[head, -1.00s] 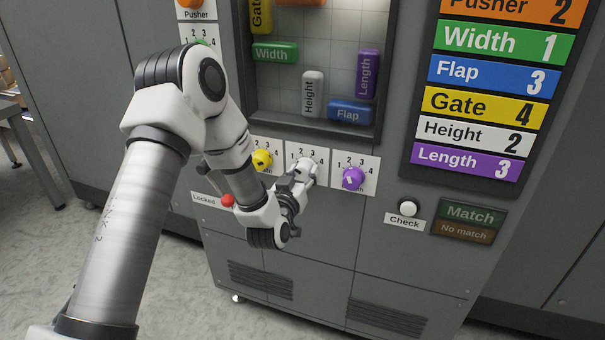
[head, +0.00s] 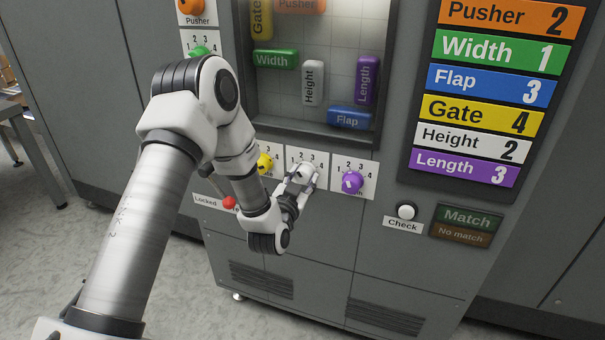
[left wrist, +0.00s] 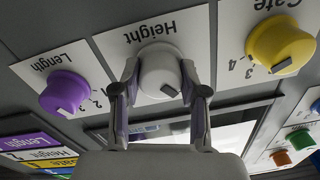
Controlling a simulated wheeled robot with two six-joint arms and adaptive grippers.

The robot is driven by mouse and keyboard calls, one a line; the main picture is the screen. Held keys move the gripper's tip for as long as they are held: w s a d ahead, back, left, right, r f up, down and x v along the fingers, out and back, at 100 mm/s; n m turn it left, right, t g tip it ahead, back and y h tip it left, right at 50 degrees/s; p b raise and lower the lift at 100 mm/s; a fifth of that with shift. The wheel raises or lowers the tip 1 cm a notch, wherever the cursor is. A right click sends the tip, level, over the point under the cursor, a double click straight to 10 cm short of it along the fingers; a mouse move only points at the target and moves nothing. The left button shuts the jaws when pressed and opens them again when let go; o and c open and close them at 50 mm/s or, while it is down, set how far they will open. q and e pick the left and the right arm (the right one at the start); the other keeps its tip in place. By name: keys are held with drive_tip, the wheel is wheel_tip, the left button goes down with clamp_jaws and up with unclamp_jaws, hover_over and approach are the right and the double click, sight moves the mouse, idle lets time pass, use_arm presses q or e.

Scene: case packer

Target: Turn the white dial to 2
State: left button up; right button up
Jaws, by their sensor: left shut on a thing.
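The white dial (left wrist: 160,69) sits under the label Height in the left wrist view, with the purple dial and the yellow dial on either side. In the head view the white dial (head: 305,172) is partly covered by my left gripper (head: 300,182). My left gripper (left wrist: 160,84) is shut on the white dial, one finger on each side of it. The dial's dark pointer mark (left wrist: 169,90) shows between the fingers; the numbers near it are hidden or too small to read. My right gripper is in neither view.
The yellow Gate dial (head: 265,162) and the purple Length dial (head: 352,182) stand close on both sides. A red knob (head: 229,202) by the Locked label is below left. The Check button (head: 406,211) is at right. The setting board (head: 490,90) lists Height 2.

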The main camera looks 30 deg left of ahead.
use_arm(q)
drive_tip(key=shift+r+m+p, duration=0.15)
drive_tip(key=shift+m+p, duration=0.45)
drive_tip(key=shift+m, duration=0.7)
drive_tip(key=o, duration=1.1)
drive_tip(key=shift+c, duration=0.2)
drive_tip(key=shift+o, duration=0.4)
drive_tip(key=shift+w, duration=0.1)
drive_tip(key=v, duration=1.2)
drive_tip(key=shift+a, duration=0.1)
